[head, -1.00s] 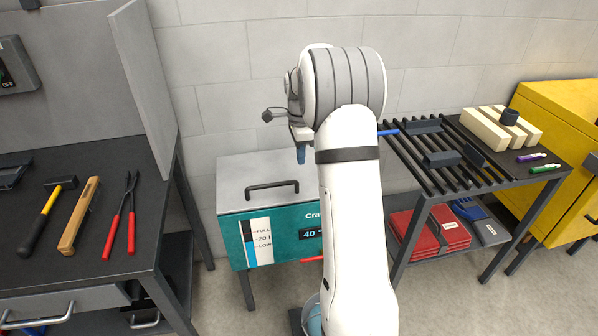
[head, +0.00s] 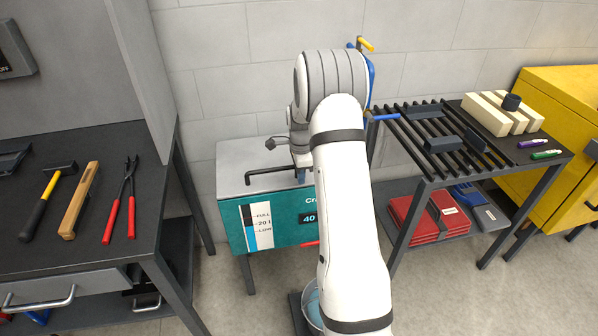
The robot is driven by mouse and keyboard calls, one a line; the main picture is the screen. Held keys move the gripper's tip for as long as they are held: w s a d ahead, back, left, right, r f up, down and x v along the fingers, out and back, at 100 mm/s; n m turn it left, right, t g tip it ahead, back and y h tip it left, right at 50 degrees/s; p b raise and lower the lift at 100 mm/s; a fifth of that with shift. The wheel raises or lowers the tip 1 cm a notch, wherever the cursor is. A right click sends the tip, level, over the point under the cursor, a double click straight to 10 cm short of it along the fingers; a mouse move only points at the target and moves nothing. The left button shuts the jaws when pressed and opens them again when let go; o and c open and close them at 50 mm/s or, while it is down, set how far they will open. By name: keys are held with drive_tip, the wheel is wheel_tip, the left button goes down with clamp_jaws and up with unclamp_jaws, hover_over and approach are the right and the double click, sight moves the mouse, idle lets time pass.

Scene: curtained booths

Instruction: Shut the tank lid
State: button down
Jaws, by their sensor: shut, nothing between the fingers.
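The teal tank (head: 233,235) stands between the two benches, with a level gauge and a display on its front. Its grey lid (head: 235,155) lies flat on top and looks down on the tank, with no gap visible along the front edge. A dark bar handle (head: 262,176) is on the lid. My gripper (head: 303,175) is shut and empty, pointing down over the lid near the handle's right end. I cannot tell whether the fingertips touch the lid. My arm hides the right part of the lid and tank.
The left bench (head: 60,240) holds a hammer (head: 48,200), a chisel-like wooden tool (head: 78,200) and red-handled pliers (head: 122,200). A slatted table (head: 405,150) stands to the right, with blue and yellow parts (head: 367,46) behind my arm. A yellow cabinet (head: 560,120) is farther right.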

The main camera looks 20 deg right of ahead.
drive_tip(key=shift+s+f+b, duration=0.15)
drive_tip(key=shift+f+b, duration=0.3)
drive_tip(key=shift+f, duration=0.35)
drive_tip(key=shift+r, duration=0.2)
wheel_tip(320, 180, up, 14)
drive_tip(key=p, duration=0.2)
drive_tip(key=shift+p, duration=0.3)
drive_tip(key=s+a+r+n+t+p, duration=0.1)
drive_tip(key=s+a+r+n+p, duration=0.1)
drive_tip(key=s+a+r+n, duration=1.05)
drive_tip(key=s+a+n+t+p, duration=0.1)
drive_tip(key=s+n, duration=0.6)
drive_tip(key=s, duration=1)
drive_tip(key=shift+s+a+f+n+t, duration=0.2)
drive_tip(key=shift+s+a+n+t, duration=0.25)
drive_tip(key=shift+a, duration=0.65)
